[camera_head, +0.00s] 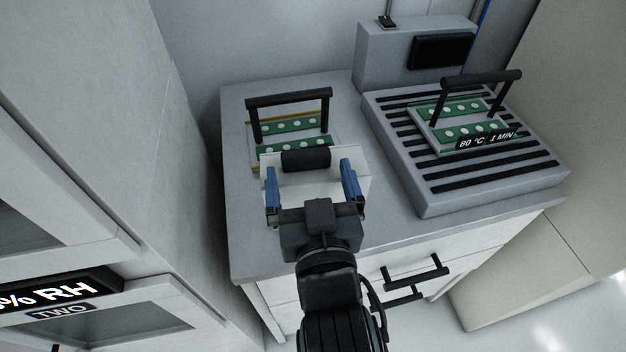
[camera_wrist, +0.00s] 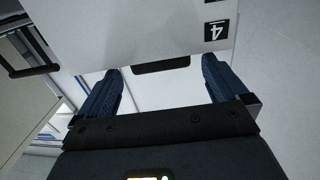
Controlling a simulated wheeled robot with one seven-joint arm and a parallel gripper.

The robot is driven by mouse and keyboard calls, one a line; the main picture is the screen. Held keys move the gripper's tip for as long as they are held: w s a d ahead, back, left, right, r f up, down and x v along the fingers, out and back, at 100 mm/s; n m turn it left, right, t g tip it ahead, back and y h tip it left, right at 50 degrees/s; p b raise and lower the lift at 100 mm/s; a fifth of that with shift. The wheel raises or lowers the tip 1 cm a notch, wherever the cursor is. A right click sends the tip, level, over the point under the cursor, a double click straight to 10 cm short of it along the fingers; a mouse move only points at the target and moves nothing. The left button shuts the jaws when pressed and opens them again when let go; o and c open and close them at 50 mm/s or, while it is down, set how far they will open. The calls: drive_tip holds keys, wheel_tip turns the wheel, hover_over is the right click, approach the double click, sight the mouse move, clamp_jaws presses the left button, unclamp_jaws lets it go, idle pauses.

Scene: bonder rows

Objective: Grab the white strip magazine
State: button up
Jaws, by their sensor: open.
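The white strip magazine (camera_head: 312,186) is a pale box with a black grip (camera_head: 305,159) on its far side. It is at the front of the left green-strip carrier in the head view. My gripper (camera_head: 311,186) is open, with one blue finger at the left and one at the right of the magazine. Gaps and contact at the fingers are unclear. In the wrist view my open gripper (camera_wrist: 162,92) has a white surface between its fingers and a dark bar beyond. The magazine's lower part is hidden by my wrist.
A carrier (camera_head: 291,124) with green strips and a black handle stands just behind on the grey counter (camera_head: 250,245). A slatted hot plate (camera_head: 435,195) bearing another handled carrier (camera_head: 432,137) is at the right. Tall cabinets flank the counter. Drawer handles (camera_head: 415,270) project in front.

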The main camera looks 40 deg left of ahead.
sight(307, 162)
drive_tip(key=shift+x, duration=1.55)
drive_tip(key=c, duration=1.7)
drive_tip(key=shift+c, duration=0.2)
drive_tip(key=shift+r, duration=0.15)
